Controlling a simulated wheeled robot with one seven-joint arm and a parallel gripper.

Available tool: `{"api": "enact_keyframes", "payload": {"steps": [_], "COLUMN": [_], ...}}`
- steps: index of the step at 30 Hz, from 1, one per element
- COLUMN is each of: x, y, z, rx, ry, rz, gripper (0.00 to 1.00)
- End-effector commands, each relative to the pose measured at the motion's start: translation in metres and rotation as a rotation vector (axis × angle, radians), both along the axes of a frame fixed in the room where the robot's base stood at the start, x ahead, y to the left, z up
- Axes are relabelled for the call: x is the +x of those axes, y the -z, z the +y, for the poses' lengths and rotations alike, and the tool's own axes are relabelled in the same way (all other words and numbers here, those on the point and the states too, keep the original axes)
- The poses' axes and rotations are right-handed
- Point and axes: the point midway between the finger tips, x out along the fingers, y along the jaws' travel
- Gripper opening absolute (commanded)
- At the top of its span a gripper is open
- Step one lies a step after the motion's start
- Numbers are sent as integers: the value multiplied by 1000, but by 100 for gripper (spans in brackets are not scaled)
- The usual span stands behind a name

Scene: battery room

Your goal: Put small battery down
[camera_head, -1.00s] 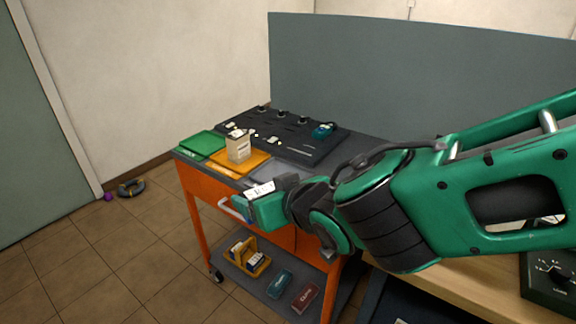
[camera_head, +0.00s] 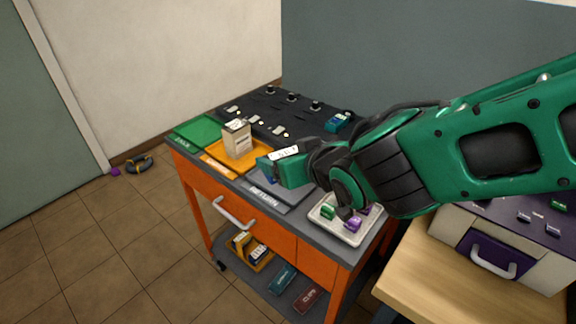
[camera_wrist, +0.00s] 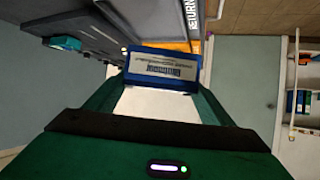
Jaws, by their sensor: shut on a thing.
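My gripper (camera_head: 266,170) is shut on the small battery and holds it above the grey mat marked RETURN (camera_head: 268,196), on the orange cart's top. The battery (camera_wrist: 162,70) shows in the wrist view as a blue block with a pale printed label, between my green fingers. In the head view my fingers hide most of it, leaving a bit of blue below them. Part of the RETURN lettering shows at the top of the wrist view. The gap between battery and mat is hard to judge.
A beige box (camera_head: 237,141) stands on the orange mat (camera_head: 212,160) left of my gripper, with a green mat (camera_head: 195,131) beyond. A black panel (camera_head: 268,108) with knobs lies behind. A pale tray (camera_head: 340,228) with green and purple pieces is at right.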

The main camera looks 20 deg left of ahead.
Motion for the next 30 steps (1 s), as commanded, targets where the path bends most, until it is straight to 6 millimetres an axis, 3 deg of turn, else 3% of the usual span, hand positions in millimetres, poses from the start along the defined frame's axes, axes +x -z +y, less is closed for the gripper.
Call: {"api": "enact_keyframes", "payload": {"steps": [9,15,22,30], "x": [52,74,79,79], "y": [34,47,56,88], "z": [21,30,31,31], "rx": [1,2,1,1], "ry": [-4,-7,-9,-9], "rz": [-1,-2,-2,-2], "gripper": [34,34,34,34]}}
